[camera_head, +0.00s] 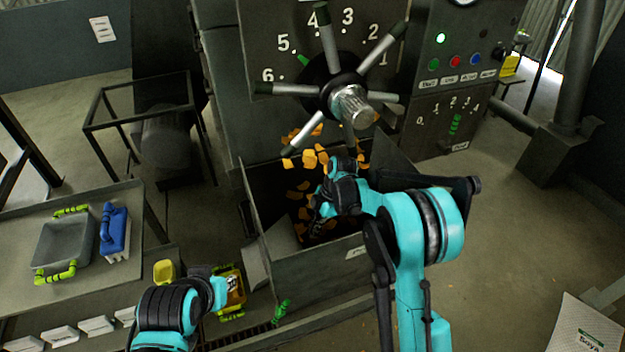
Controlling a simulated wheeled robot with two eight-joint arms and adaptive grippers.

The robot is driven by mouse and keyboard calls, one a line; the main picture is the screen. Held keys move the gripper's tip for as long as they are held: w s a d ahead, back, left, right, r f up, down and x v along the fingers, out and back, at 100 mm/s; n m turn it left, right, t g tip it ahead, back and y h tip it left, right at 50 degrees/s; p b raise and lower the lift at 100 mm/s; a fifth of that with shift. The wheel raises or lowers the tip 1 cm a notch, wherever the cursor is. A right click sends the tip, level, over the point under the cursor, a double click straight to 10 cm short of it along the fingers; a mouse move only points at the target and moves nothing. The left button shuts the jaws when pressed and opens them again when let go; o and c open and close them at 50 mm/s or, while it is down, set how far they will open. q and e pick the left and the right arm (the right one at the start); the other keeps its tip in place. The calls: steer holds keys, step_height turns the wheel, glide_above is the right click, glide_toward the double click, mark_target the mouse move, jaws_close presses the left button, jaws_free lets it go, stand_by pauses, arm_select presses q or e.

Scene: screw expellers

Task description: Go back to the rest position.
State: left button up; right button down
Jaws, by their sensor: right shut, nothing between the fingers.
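My right arm reaches in from the lower right. Its right gripper (321,208) is shut and empty, over the open metal bin (308,268) below the big handwheel. Orange-yellow chunks (308,160) lie in the bin. The dark fingers are small and partly lost against the bin's dark inside. My left arm comes in at the lower left. Its left gripper (230,284) is near a small yellow container with green handles (232,306), mostly hidden by my arm, so its fingers cannot be made out.
The spoked handwheel (349,98) juts out above the bin, close to my right arm. A control panel (459,75) stands at the right. A table (20,225) at the left holds a grey tray (64,245) and a blue-handled brush (114,231).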

steer(key=s+d+r+m+t+h, duration=0.1)
steer(key=s+d+r+m+t, duration=0.1)
steer(key=s+d+r+m, duration=0.45)
steer(key=s+d+r+m+t, duration=0.15)
steer(key=s+r+m, duration=0.25)
steer(key=r, duration=0.5)
steer(key=s+d+m+t+h, duration=0.1)
steer(key=s+d+m+t, duration=0.1)
steer(key=s+m, duration=0.3)
steer(key=s+d+r+m+t+h, duration=0.1)
steer(key=s+d+m+t, duration=0.1)
steer(key=s+m, duration=0.4)
steer(key=s+d, duration=0.1)
steer(key=s, duration=0.2)
steer(key=shift+s+d+t, duration=0.2)
steer(key=shift+d+t, duration=0.15)
